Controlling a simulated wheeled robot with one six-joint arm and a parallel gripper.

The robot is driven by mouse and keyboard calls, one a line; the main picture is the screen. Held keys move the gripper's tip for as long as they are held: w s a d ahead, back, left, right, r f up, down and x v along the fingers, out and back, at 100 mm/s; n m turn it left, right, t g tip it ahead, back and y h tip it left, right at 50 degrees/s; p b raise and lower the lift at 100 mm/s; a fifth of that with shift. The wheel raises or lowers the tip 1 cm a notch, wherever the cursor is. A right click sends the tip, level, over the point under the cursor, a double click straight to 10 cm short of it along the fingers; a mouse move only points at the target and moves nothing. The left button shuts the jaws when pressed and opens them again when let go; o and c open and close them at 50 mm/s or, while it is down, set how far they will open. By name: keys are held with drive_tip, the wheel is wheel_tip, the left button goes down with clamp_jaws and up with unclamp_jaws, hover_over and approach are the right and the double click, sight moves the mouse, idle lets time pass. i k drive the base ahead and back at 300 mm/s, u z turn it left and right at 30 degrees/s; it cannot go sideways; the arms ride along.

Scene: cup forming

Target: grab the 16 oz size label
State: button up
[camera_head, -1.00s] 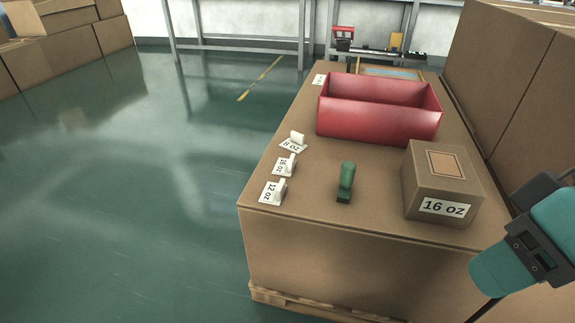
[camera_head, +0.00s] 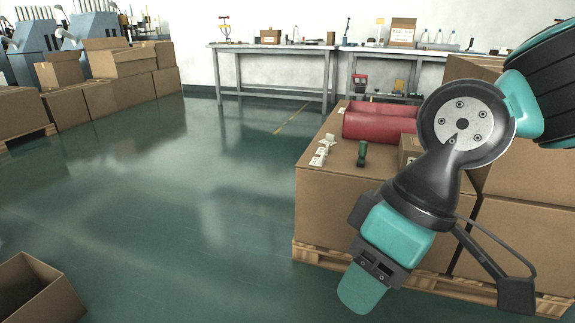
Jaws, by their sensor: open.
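The small white size labels stand in a row at the left edge of the large carton's top (camera_head: 345,178). By their order, the middle one is the 16 oz label (camera_head: 322,151). The 8 oz label (camera_head: 328,139) is behind it and the 12 oz label (camera_head: 317,161) in front; their print is too small to read now. My gripper (camera_head: 508,282) shows at the lower right, with one black finger swung out. It is open and holds nothing visible. It is well apart from the labels, and its other finger is hidden.
A green-handled stamp (camera_head: 362,154) stands right of the labels. A red bin (camera_head: 380,122) is behind, and a small carton (camera_head: 409,148) is partly hidden by my arm. Stacked cartons flank the right. An open box (camera_head: 36,288) lies lower left. The green floor between is clear.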

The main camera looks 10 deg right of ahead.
sight(321, 150)
drive_tip(key=u, duration=0.5)
drive_tip(key=i, duration=0.5)
drive_tip(key=u, duration=0.5)
drive_tip(key=i, duration=1.7)
drive_tip(key=z, duration=1.45)
drive_tip(key=i, duration=0.7)
drive_tip(key=z, duration=0.7)
